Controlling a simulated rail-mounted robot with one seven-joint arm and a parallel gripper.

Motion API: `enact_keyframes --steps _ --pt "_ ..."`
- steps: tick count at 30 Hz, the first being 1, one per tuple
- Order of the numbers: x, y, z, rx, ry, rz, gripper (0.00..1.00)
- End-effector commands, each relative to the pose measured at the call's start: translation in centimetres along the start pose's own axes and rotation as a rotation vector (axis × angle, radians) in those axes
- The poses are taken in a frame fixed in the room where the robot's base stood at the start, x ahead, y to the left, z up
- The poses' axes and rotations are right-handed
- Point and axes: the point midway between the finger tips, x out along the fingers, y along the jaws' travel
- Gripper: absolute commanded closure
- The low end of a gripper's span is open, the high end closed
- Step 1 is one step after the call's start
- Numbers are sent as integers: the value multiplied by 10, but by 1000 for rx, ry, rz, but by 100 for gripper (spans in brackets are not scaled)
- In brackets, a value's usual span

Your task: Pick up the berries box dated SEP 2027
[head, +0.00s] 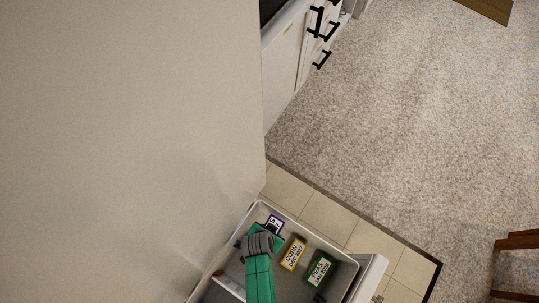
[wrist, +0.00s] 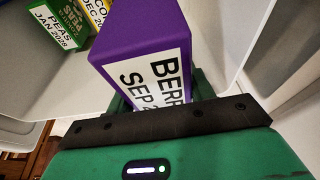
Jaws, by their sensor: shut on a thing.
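The purple berries box (wrist: 145,45) fills the middle of the wrist view. Its white label reads "BERR" and "SEP 2", with the rest hidden behind my gripper. My gripper (wrist: 160,112) is shut on this box, with its green fingers partly hidden beside it. In the head view the purple box (head: 274,223) shows at the upper end of the bin, just beyond my gripper (head: 264,240). I cannot tell whether the box is clear of the bin floor.
The pale bin (head: 345,272) surrounds the boxes, its walls close on several sides. A yellow corn box (head: 293,254) dated DEC 2027 and a green peas box (head: 319,270) dated JAN 2028 stand to the right. A large plain panel (head: 120,140) rises at left.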

Motion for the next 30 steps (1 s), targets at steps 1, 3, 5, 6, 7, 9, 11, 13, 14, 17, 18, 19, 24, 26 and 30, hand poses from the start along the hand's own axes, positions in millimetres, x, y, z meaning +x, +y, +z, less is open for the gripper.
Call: enact_keyframes --steps 1,3,5,6,7,9,11,13,14,17,18,19,24,26,30 --pt "-6 0 -2 0 1 -1 81" --pt "-13 0 -5 0 1 -1 81" --pt "-19 0 -6 0 1 -1 81" --pt "-23 0 -8 0 1 -1 81" --pt "-26 0 -8 0 1 -1 81" --pt "-32 0 -10 0 1 -1 81" --pt "-38 0 -12 0 1 -1 81" --pt "-44 0 -14 0 1 -1 81" --pt "-47 0 -15 0 1 -1 81" --pt "-56 0 -18 0 1 -1 81" --pt "-59 0 -19 0 1 -1 81" --pt "-62 0 -20 0 1 -1 81" --pt "-77 0 -24 1 1 -1 81" --pt "-83 0 -26 1 2 -1 81" --pt "-95 0 -30 1 2 -1 81"
